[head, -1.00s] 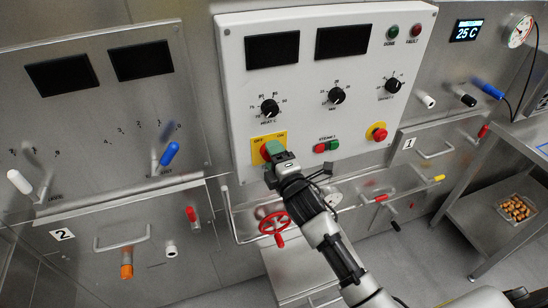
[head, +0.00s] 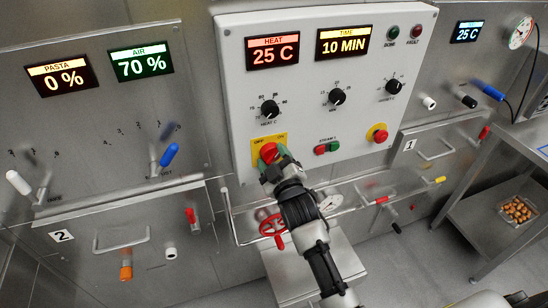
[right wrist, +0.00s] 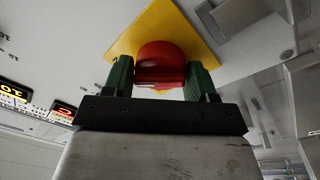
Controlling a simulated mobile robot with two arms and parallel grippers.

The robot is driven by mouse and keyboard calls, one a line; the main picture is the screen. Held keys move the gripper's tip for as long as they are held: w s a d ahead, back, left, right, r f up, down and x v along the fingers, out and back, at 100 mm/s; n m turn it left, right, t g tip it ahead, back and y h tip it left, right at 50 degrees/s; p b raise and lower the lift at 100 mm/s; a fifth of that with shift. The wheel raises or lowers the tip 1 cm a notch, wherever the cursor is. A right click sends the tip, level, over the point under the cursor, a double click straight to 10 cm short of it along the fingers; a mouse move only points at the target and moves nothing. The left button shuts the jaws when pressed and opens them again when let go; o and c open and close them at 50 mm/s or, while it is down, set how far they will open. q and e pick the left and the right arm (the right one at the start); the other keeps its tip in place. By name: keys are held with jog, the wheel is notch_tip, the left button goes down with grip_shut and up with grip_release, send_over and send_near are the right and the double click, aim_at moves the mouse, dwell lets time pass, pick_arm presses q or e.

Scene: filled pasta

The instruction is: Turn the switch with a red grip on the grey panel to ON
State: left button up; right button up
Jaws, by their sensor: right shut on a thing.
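The light grey panel (head: 300,100) fills the upper middle of the head view. The switch's red grip (head: 268,151) sits on a yellow plate (head: 284,138) marked OFF on the left and ON on the right, at the panel's lower left. My right gripper (head: 272,164) is at the switch. In the right wrist view, its green fingers (right wrist: 160,80) stand on both sides of the red grip (right wrist: 160,60), shut on it. The fingers and arm hide the lower part of the plate in the head view. My left gripper is not in view.
The panel has black knobs (head: 269,109), red and green buttons (head: 328,147) and a red stop button (head: 378,134). Below it are a red handwheel (head: 273,224) and a bent pipe rail. A steel panel (head: 110,120) with levers is on the left. A shelf (head: 480,190) stands right.

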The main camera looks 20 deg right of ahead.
jog(key=shift+f+m, duration=0.2)
jog(key=shift+m, duration=0.5)
jog(key=o, duration=0.9)
jog(key=shift+r, duration=0.1)
jog(key=s+f+b, duration=0.1)
jog(key=s+b, duration=0.1)
jog(key=s, duration=0.8)
jog(key=shift+s, duration=0.4)
jog(key=shift+d+f, duration=0.1)
